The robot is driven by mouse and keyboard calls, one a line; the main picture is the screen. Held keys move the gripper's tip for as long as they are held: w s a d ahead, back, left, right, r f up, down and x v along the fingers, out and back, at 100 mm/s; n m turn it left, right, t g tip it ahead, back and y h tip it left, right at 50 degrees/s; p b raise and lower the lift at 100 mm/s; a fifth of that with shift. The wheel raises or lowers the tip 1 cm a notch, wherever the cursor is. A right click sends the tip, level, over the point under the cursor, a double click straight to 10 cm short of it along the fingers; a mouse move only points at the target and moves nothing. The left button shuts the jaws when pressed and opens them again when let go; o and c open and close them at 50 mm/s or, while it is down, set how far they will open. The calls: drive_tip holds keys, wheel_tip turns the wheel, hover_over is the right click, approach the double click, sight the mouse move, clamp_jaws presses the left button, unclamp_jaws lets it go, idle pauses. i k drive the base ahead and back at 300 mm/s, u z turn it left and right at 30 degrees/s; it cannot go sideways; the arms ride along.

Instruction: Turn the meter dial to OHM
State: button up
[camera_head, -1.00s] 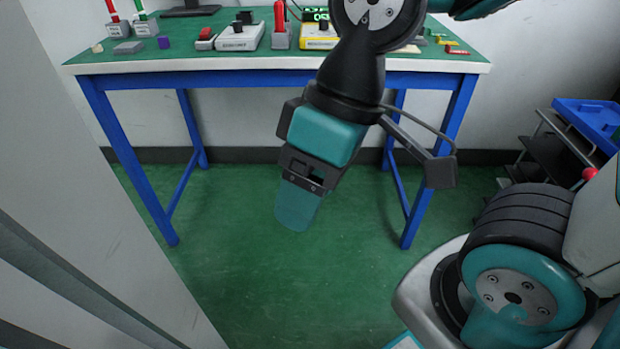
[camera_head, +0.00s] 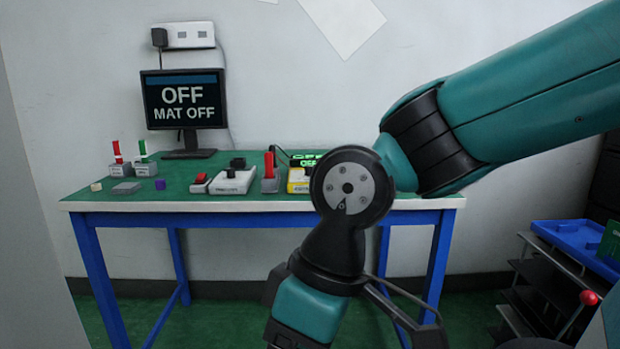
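The yellow device (camera_head: 298,180), which looks like the meter, stands on the green-topped table right of centre. Its green lit display (camera_head: 305,159) shows above it, with text too small and covered to read surely. My arm covers its right part, and I cannot make out a dial or its setting. My arm hangs in front of the table. Only the upper edge of my gripper (camera_head: 288,338) shows at the bottom of the picture. Its fingers are cut off below the frame, well below and in front of the meter.
On the table (camera_head: 130,206) stand a white box with a black knob (camera_head: 233,180), a red-handled lever (camera_head: 269,170), and red and green levers at left. A monitor (camera_head: 185,100) reads "OFF MAT OFF". A dark rack with a blue tray (camera_head: 575,240) stands right.

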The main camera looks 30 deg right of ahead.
sight(308, 168)
drive_tip(key=k, duration=0.55)
drive_tip(key=z, duration=0.55)
drive_tip(key=i, duration=1.4)
drive_tip(key=u, duration=0.6)
